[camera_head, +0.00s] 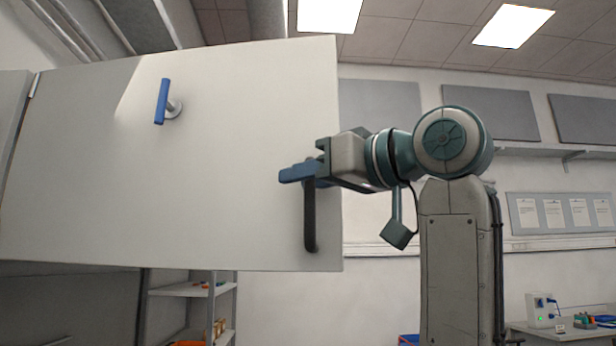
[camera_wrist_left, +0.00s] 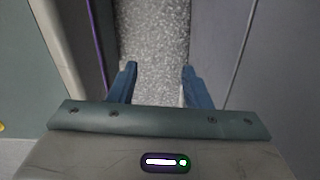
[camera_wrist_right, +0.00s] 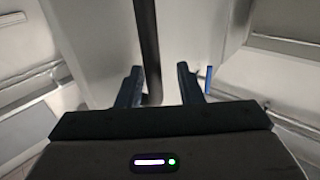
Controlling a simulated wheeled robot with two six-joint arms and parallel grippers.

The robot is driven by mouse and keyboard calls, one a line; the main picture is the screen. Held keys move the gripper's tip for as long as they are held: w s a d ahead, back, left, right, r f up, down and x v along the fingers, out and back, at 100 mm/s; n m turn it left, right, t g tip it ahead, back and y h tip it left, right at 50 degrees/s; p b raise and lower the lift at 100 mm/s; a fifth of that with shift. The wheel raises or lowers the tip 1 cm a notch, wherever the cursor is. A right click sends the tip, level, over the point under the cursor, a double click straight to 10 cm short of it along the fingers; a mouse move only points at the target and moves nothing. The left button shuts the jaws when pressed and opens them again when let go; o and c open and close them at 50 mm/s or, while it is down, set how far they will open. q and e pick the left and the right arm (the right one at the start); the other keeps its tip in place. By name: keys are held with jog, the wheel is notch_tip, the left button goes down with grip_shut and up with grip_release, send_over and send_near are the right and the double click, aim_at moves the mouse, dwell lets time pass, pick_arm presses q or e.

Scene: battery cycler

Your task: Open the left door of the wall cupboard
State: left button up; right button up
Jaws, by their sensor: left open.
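The white cupboard door (camera_head: 230,130) fills the left and middle of the head view, its hinge at the left and its free right edge nearer me. A dark upright bar handle (camera_head: 311,220) sits near that edge. My right gripper (camera_head: 298,173) is at the handle's upper end. In the right wrist view, the dark bar (camera_wrist_right: 147,40) runs down between its blue fingers (camera_wrist_right: 160,82), nearer the left finger, with a gap on the other side. My left gripper (camera_wrist_left: 158,85) shows only in its wrist view, open and empty above a speckled grey surface.
An open shelf rack (camera_head: 190,291) stands below the door. A bench with small items (camera_head: 570,328) is at the lower right.

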pick_arm(q)
jog(key=w+b, duration=0.3)
jog(key=w, duration=0.3)
jog(key=shift+w+d+r, duration=0.25)
jog(key=shift+w+r, duration=0.15)
jog(key=shift+r, duration=0.05)
pick_arm(e)
jog(key=v, duration=1)
jog(key=shift+s+d, duration=0.25)
jog(key=shift+s, duration=0.1)
